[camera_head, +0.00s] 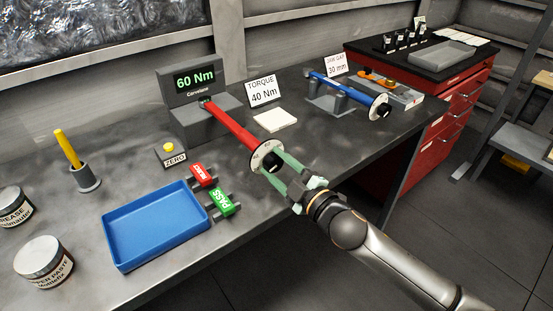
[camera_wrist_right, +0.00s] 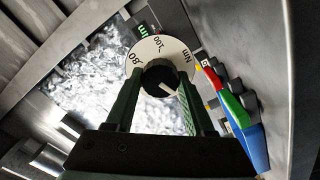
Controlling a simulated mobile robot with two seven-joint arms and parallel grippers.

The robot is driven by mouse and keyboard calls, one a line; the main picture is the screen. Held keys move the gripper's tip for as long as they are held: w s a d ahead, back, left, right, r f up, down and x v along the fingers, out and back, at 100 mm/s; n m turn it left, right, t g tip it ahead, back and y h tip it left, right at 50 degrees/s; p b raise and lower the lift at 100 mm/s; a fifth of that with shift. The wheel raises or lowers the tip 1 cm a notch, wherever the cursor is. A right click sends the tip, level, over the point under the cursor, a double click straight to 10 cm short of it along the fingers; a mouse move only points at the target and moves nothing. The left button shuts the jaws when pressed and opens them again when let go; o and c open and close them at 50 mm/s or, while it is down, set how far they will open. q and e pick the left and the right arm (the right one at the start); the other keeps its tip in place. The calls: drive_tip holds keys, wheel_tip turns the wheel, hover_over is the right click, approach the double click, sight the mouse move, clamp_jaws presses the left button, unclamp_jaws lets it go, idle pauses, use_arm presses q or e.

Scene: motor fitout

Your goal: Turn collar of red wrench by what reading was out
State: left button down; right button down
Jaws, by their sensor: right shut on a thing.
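The red wrench (camera_head: 228,126) has its head in the grey tester (camera_head: 189,101), whose display reads 60 Nm. A card (camera_head: 263,90) behind it reads TORQUE 40 Nm. The white dial collar (camera_head: 266,156) sits at the wrench's near end. In the right wrist view the collar (camera_wrist_right: 163,48) shows 80, 100 and Nm, with a black knob (camera_wrist_right: 161,78) in its middle. My right gripper (camera_head: 277,166) is shut on the black knob, its green fingers on either side of it. My left gripper is in neither view.
A blue tray (camera_head: 154,261), red (camera_head: 203,176) and green PASS (camera_head: 221,202) tags, and a yellow ZERO button (camera_head: 169,147) lie left of the wrench. A blue wrench (camera_head: 345,91) rests on a stand behind, near a red cabinet (camera_head: 452,104).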

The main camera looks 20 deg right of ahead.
drive_tip(key=shift+n+p, duration=0.35)
drive_tip(key=shift+n, duration=0.65)
drive_tip(key=shift+f, duration=0.1)
drive_tip(key=shift+c, duration=1.3)
unclamp_jaws()
drive_tip(key=b+v, duration=0.2)
drive_tip(key=v, duration=1)
drive_tip(key=shift+s, duration=0.25)
